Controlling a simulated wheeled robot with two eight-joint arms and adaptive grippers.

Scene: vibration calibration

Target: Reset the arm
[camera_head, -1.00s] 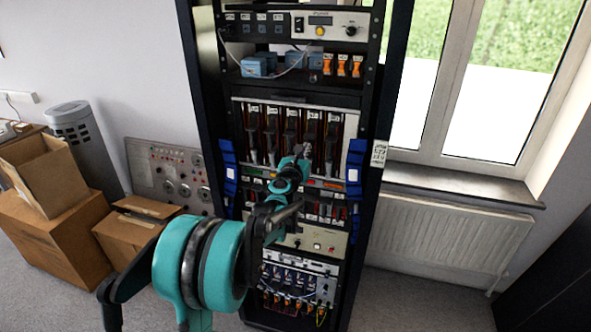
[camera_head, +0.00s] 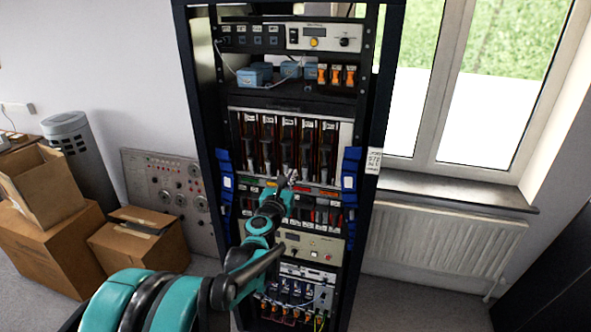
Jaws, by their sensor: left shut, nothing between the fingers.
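My left arm, teal and black, comes in from the lower left and reaches up toward the equipment rack (camera_head: 191,60). My left gripper (camera_head: 291,178) is small and grey at the arm's end, shut and empty. It shows in front of the rack, just below the row of black-handled modules (camera_head: 304,147). I cannot tell whether it touches the rack. The arm hides part of the lower panels. My right gripper is not in view.
A white radiator (camera_head: 440,240) and a window sill (camera_head: 455,190) are right of the rack. Open cardboard boxes (camera_head: 140,240), a grey panel with dials (camera_head: 165,185) and a grey cylindrical unit (camera_head: 75,150) stand to the left. Blue brackets (camera_head: 350,170) flank the modules.

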